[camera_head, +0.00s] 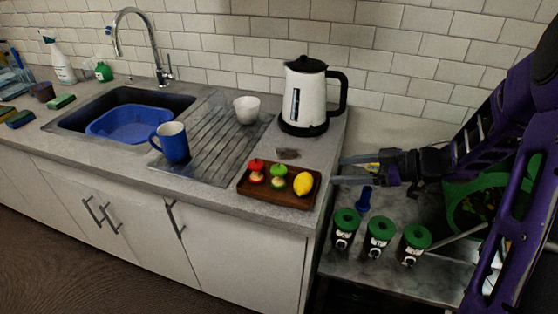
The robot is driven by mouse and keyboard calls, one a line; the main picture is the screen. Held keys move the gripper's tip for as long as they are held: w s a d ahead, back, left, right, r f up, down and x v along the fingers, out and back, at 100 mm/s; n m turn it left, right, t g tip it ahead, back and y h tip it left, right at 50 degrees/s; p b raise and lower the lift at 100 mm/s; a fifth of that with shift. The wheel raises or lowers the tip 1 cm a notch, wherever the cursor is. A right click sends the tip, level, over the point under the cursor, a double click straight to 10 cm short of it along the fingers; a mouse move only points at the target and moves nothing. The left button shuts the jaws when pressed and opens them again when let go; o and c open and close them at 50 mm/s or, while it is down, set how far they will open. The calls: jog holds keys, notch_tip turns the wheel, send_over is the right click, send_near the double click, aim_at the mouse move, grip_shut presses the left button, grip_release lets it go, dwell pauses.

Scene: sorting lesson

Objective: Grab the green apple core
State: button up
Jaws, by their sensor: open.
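The green apple core (278,171) stands on a brown wooden tray (262,195) at the right end of the counter. It has a green top and a pale middle. A red apple core (256,166) is on its left and a yellow lemon (303,183) on its right, all on the same tray. My gripper (337,171) is open and empty, to the right of the tray and lemon, with its two fingers pointing left. It is apart from the green core, with the lemon between them in the picture.
A white and black kettle (305,97) stands behind the tray, with a small dark item (288,153) between. A blue mug (173,142) and white bowl (247,110) are left, on the drainer. Canisters with green lids (380,230) and a blue object (363,198) stand on the lower right table.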

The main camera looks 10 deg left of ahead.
jog(key=b, duration=0.2)
send_near(279, 175)
jog(key=shift+g+y, duration=0.3)
jog(key=shift+y, duration=0.1)
jog(key=w+a+f, duration=0.1)
jog(key=f, duration=0.1)
jog(key=w+a+f, duration=0.1)
jog(key=w+a, duration=0.1)
jog(key=shift+a+f, duration=0.3)
jog(key=shift+f, duration=0.1)
jog(key=shift+x, duration=3.15)
jog(key=shift+w, duration=0.1)
grip_shut()
